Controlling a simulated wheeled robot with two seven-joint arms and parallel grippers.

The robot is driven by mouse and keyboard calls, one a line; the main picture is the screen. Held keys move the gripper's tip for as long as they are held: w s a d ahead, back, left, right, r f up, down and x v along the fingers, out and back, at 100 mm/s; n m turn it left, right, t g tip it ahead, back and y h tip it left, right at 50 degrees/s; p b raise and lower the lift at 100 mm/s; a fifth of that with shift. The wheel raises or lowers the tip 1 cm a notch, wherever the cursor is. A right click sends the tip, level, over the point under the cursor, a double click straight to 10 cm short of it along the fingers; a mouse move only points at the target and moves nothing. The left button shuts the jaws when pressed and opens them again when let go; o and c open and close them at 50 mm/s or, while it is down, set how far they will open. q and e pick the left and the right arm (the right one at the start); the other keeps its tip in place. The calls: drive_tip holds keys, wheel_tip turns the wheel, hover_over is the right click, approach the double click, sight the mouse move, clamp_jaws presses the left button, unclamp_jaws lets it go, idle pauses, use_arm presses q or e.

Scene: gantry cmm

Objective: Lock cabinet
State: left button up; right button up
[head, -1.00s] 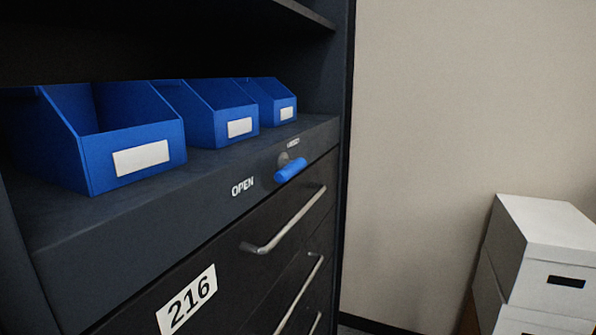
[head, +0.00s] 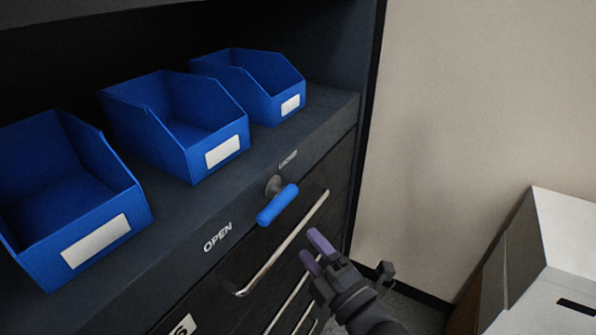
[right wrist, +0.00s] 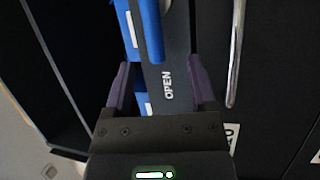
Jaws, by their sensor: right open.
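The dark cabinet (head: 330,155) fills the left of the head view. On its front rail is a blue lock handle (head: 278,205) on a round grey pivot, slanting down and left toward the OPEN label (head: 217,237). A small label, probably LOCKED, sits above the pivot. My right gripper (head: 313,254) is open and empty, below and right of the blue handle and apart from it, in front of the drawers. In the right wrist view my right gripper (right wrist: 160,85) has its purple fingers apart, with the OPEN label (right wrist: 168,86) between them. My left gripper is not in view.
Three blue bins (head: 190,125) stand on the shelf above the rail. A long metal drawer handle (head: 285,245) runs just below the blue handle, close to my right gripper. White boxes (head: 560,240) stand at the right by the bare wall.

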sight(280, 212)
drive_tip(key=shift+y, duration=0.3)
drive_tip(key=x, duration=0.6)
drive_tip(key=r+x, duration=0.1)
drive_tip(key=x, duration=0.3)
drive_tip(key=shift+s+a, duration=0.25)
drive_tip(key=shift+s, duration=0.1)
drive_tip(key=shift+f, duration=0.1)
clamp_jaws()
idle(0.4)
